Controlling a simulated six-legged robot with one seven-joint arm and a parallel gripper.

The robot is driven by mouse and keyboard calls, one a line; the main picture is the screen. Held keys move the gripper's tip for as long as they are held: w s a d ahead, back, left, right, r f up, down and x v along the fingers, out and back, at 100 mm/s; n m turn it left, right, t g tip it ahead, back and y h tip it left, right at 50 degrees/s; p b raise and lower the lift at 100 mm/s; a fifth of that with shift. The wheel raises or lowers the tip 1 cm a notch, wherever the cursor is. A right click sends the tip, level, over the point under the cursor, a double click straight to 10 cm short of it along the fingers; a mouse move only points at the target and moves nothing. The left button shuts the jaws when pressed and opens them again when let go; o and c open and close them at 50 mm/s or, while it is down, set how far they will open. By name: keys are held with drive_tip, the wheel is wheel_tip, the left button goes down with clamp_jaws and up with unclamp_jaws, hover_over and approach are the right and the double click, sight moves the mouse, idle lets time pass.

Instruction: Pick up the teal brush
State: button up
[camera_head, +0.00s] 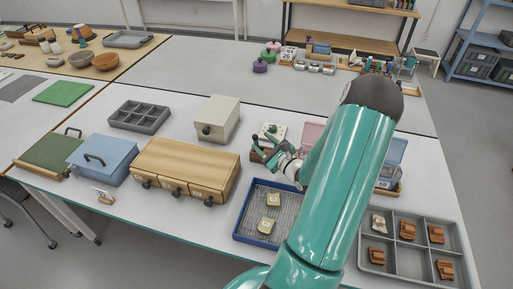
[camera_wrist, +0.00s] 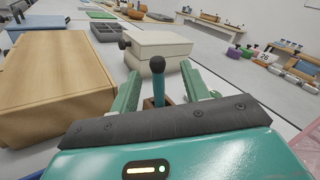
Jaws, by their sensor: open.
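The teal brush (camera_wrist: 158,80) stands upright in the wrist view, with a dark rounded top. Its lower end is by a small brown holder (camera_wrist: 149,103), partly hidden by my gripper. In the head view the brush (camera_head: 256,142) shows small at the left of my gripper, by the brown holder (camera_head: 259,155). My gripper (camera_wrist: 161,74) is open, with one green finger on each side of the brush in the picture. I cannot tell whether either finger touches it. In the head view my gripper (camera_head: 273,151) is partly hidden by my arm.
A wooden drawer box (camera_head: 190,160) and a cream box (camera_head: 219,115) stand to the left. A blue-rimmed tray (camera_head: 238,229) with sherds lies in front. A grey compartment tray (camera_head: 410,263) is at right.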

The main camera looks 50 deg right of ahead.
sight(256, 138)
drive_tip(key=w, duration=0.6)
drive_tip(key=shift+w+d, duration=0.25)
drive_tip(key=shift+w, duration=0.05)
clamp_jaws()
